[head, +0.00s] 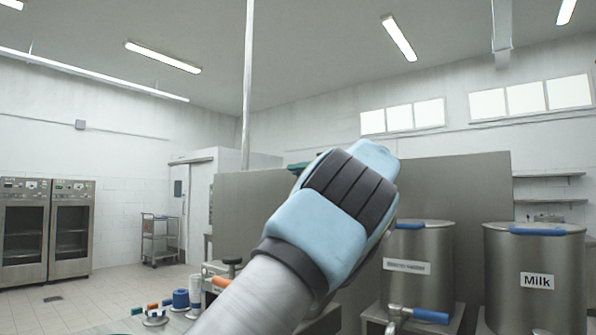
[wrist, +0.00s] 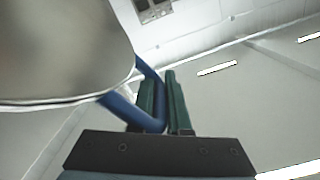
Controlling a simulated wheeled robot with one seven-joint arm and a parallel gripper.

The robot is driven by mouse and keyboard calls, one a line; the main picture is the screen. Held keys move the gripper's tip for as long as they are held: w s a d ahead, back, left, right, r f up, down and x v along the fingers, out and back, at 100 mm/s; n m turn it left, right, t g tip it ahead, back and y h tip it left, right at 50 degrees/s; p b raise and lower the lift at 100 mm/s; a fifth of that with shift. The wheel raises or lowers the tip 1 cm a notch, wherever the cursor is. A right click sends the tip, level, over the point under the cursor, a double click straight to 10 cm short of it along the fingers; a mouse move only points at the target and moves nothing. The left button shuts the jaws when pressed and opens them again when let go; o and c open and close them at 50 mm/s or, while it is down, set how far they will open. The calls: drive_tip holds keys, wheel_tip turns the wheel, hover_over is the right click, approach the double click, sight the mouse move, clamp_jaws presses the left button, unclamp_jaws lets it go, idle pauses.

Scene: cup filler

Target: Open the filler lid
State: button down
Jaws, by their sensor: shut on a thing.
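My gripper (wrist: 161,90) shows in the wrist view with two dark green fingers closed around a blue handle (wrist: 122,110). The handle is a bent bar attached to a smooth, round-edged steel piece (wrist: 60,50), which looks like the filler lid and fills the upper left of that view. How far it is tilted or raised cannot be told. In the head view my light blue wrist and grey arm reach up through the middle and hide the held lid and most of the gripper.
A steel container (head: 418,285) with a blue lid handle and tap stands right of my arm. A steel container marked Milk (head: 535,285) stands at far right. Steel ovens (head: 47,230) stand at far left.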

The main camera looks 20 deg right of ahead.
drive_tip(key=c, duration=0.9)
unclamp_jaws()
drive_tip(key=shift+f, duration=0.1)
drive_tip(key=b+v, duration=0.3)
drive_tip(key=v, duration=0.7)
drive_tip(key=shift+s+d, duration=0.2)
drive_tip(key=shift+s, duration=0.15)
drive_tip(key=shift+s, duration=0.15)
